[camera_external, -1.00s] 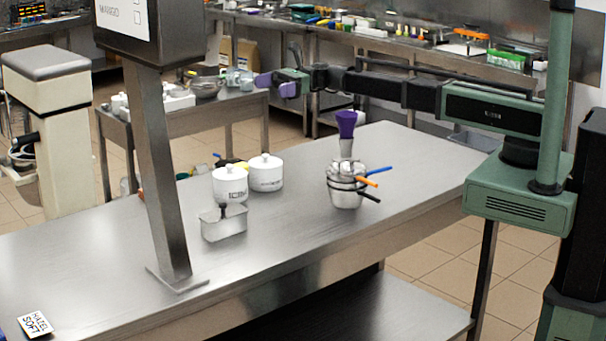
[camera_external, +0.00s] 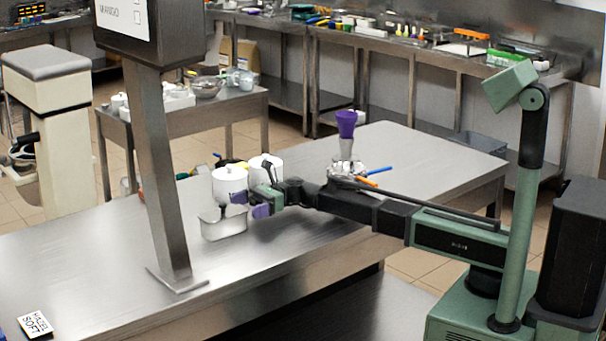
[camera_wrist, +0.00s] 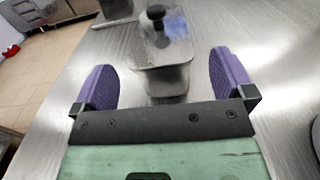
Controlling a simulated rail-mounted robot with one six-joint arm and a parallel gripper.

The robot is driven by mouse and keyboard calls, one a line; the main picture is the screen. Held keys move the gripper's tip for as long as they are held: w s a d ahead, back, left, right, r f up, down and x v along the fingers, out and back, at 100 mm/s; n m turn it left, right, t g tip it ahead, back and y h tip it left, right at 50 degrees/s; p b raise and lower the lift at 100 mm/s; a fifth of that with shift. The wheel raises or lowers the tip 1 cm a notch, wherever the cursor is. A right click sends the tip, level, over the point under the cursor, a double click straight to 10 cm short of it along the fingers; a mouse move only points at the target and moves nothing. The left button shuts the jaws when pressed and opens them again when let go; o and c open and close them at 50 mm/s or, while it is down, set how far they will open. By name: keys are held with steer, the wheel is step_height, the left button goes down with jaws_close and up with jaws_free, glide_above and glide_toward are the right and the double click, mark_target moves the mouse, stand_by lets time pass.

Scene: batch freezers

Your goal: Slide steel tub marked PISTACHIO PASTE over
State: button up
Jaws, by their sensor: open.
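The small steel tub (camera_external: 224,226) stands on the steel table, left of my gripper (camera_external: 250,204), and is partly covered by it in the external view. In the wrist view the tub (camera_wrist: 165,80) has a flat lid with a dark knob and lies ahead, between the lines of my purple fingers (camera_wrist: 163,62). No marking on it can be read. My gripper is open and low over the table, with its fingers pointing at the tub. I cannot tell whether a finger touches it.
Two white canisters (camera_external: 228,182) stand close behind the tub. A metal post (camera_external: 167,200) rises at its left front. Stacked pans (camera_external: 346,170) with a purple-topped piece stand behind my arm. A HAZEL SOFT card (camera_external: 35,325) lies front left. The front tabletop is mostly clear.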

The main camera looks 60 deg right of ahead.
mark_target(233, 209)
steer(key=shift+r, duration=0.15)
steer(key=shift+a, duration=0.1)
steer(key=x, duration=0.5)
steer(key=c, duration=1.1)
steer(key=shift+w, duration=0.1)
steer(key=shift+c, duration=0.3)
